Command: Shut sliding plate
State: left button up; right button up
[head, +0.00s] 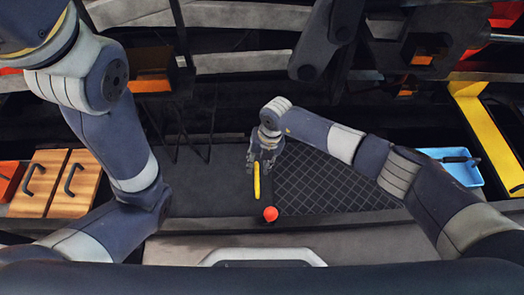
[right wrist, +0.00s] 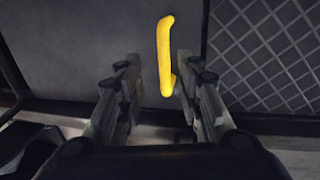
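A plain dark grey plate (head: 210,190) lies in the middle of the head view, with a yellow handle (head: 257,182) near its right edge. It fills the upper left of the right wrist view (right wrist: 90,55), where the yellow handle (right wrist: 165,60) stands out from it. My right gripper (head: 262,164) is at the far end of the handle. In the wrist view its two fingers (right wrist: 157,75) are apart, with the handle between their lines and closer to the right finger. I cannot tell whether they touch. My left arm is folded at the left; its gripper is not visible.
A dark mesh grid (head: 330,183) lies right of the plate. A red ball-shaped knob (head: 270,214) stands at the front edge. Wooden panels with black handles (head: 57,183) are at the left. A blue tray (head: 459,165) and a yellow bar (head: 487,130) are at the right.

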notch_tip(320, 180, up, 8)
jog(key=d, duration=0.1)
jog(key=shift+d, duration=0.2)
dwell(0.4)
